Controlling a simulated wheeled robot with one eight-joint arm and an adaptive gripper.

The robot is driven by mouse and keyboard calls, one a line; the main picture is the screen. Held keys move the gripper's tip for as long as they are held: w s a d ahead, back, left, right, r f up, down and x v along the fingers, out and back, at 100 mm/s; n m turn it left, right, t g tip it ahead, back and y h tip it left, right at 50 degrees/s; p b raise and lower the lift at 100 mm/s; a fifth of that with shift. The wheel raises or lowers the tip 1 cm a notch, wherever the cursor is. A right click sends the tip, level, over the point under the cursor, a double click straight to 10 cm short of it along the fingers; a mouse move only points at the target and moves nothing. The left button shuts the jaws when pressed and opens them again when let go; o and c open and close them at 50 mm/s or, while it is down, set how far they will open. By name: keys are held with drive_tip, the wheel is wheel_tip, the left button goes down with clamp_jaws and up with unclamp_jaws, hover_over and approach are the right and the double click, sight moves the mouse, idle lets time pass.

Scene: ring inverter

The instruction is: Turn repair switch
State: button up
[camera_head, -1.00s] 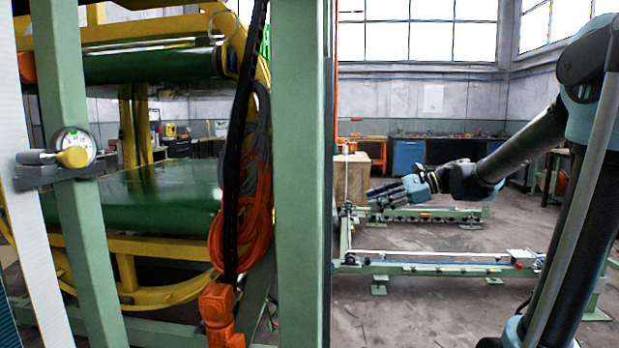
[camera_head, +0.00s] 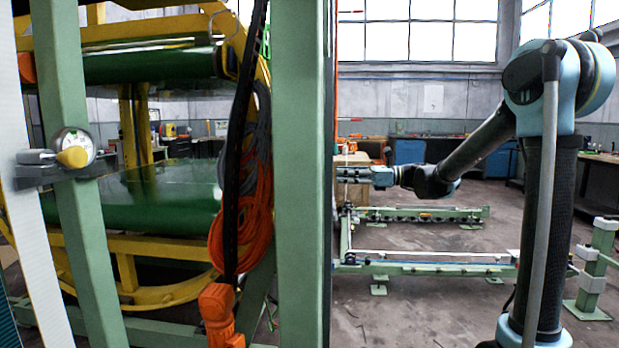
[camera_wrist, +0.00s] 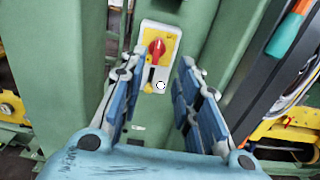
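The repair switch is a red rotary knob (camera_wrist: 157,48) on a yellow patch of a white plate (camera_wrist: 171,39), fixed to a green post. It shows in the wrist view, at the upper middle, beyond my gripper. My gripper (camera_wrist: 158,68) has its blue-padded fingers spread apart, with the switch plate framed between and ahead of them. Nothing is held. In the head view my gripper (camera_head: 352,174) points left and its front end meets the edge of the near green post. The switch does not show in the head view.
Green posts (camera_head: 302,180) stand close by at the left. An orange cable coil (camera_head: 258,200) hangs beside the yellow ring frame (camera_head: 155,300). A round gauge (camera_head: 73,149) sits on the left post. A low green floor frame (camera_head: 430,268) lies behind my arm.

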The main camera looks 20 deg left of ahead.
drive_tip(key=x, duration=1.2)
clamp_jaws()
